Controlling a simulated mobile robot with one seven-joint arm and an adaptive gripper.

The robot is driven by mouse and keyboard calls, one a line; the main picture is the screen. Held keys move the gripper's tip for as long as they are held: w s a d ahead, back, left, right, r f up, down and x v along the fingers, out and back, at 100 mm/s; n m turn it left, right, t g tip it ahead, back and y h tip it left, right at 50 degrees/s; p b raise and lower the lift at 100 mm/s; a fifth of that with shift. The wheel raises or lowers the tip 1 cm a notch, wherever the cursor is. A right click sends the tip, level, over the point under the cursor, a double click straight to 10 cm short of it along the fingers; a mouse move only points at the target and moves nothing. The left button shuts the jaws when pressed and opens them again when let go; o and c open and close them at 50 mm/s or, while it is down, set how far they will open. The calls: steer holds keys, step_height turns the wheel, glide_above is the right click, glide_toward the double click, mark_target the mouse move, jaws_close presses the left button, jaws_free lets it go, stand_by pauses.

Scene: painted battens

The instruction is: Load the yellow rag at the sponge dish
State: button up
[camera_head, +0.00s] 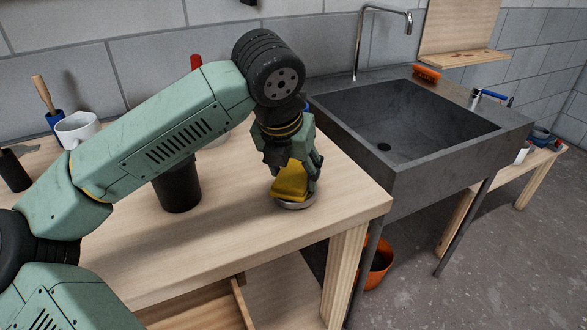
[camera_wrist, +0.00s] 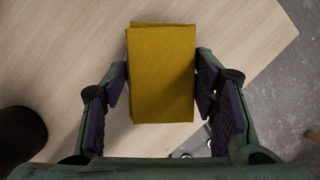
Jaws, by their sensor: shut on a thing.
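The yellow rag (camera_head: 290,182) is a folded cloth in my gripper (camera_head: 296,172), low over the right part of the wooden table. In the wrist view the rag (camera_wrist: 161,75) sits between the two fingers of my gripper (camera_wrist: 162,85), with a finger against each side. A small round metal dish (camera_head: 296,204) shows just under the rag in the head view; I take it as the sponge dish. The rag covers most of it, and I cannot tell whether the rag touches it. In the wrist view the dish is mostly hidden.
The table's (camera_head: 240,228) right corner is close to my gripper. A dark grey sink (camera_head: 400,125) with a tap stands to the right. A black cup (camera_head: 180,188) is left of my gripper. A white mug (camera_head: 77,128) stands farther left. An orange bucket (camera_head: 374,262) is below the sink.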

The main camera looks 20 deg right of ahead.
mark_target(294, 173)
steer(key=shift+s+f+b, duration=0.1)
steer(key=shift+f+b, duration=0.55)
steer(key=shift+b, duration=0.3)
stand_by(2.0)
steer(key=shift+r+p, duration=1.8)
steer(key=shift+r, duration=1.85)
steer(key=shift+f, duration=0.1)
